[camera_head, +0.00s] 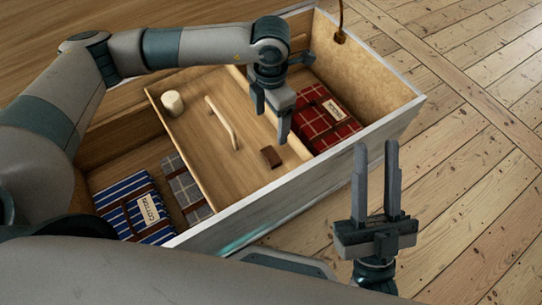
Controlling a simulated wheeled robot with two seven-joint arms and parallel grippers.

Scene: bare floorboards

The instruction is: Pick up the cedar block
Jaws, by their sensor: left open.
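A small dark brown block (271,157), apparently the cedar block, lies on a wooden tray (200,130) set inside a chest (345,150). My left gripper (271,126) is open and points down over the tray, just above and behind the block in the picture. Nothing is between its fingers, and they appear apart from the block. My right gripper (376,146) is open and empty, fingers pointing up, outside the chest at the lower right.
The tray carries a cream cylinder (172,103) and a raised handle (222,122). A red plaid cloth bundle (322,118) lies right of the tray. Blue striped (135,210) and grey plaid (186,188) bundles lie left. Bare floorboards (470,200) are free at right.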

